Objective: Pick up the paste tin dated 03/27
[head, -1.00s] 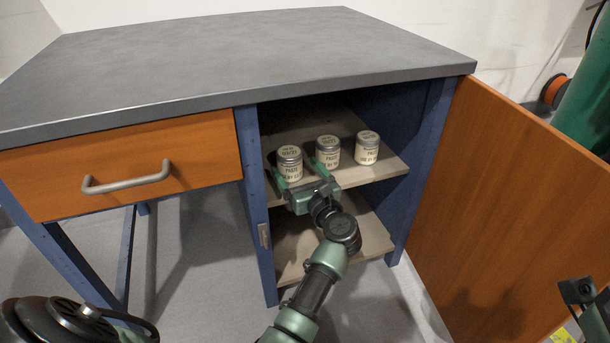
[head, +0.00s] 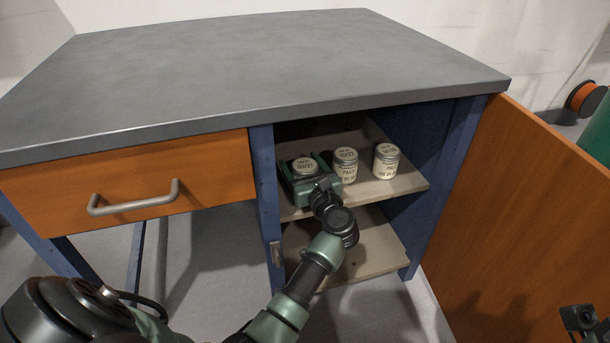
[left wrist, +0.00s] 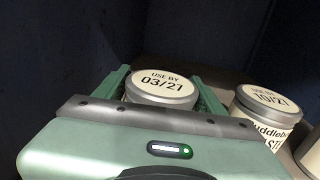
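The tin dated 03/27 (head: 305,168) is the leftmost of three pale tins on the cabinet's upper shelf. In the left wrist view its lid (left wrist: 161,84) says USE BY 03/2 and a last digit like 7 or 1. My left gripper (head: 303,172) reaches in from the front with one finger on each side of this tin. The fingers look open, very close to its sides; contact cannot be made out. The gripper body hides the tin's front. Part of my right arm's end (head: 584,320) shows at the lower right edge, its fingers unclear.
A middle tin (head: 345,165) stands just right of my left gripper, its lid reading about 10/27. A third tin (head: 386,161) stands further right. The orange door (head: 530,220) is open at right. The blue cabinet post (head: 264,200) is close on the left. The grey desktop (head: 260,70) is bare.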

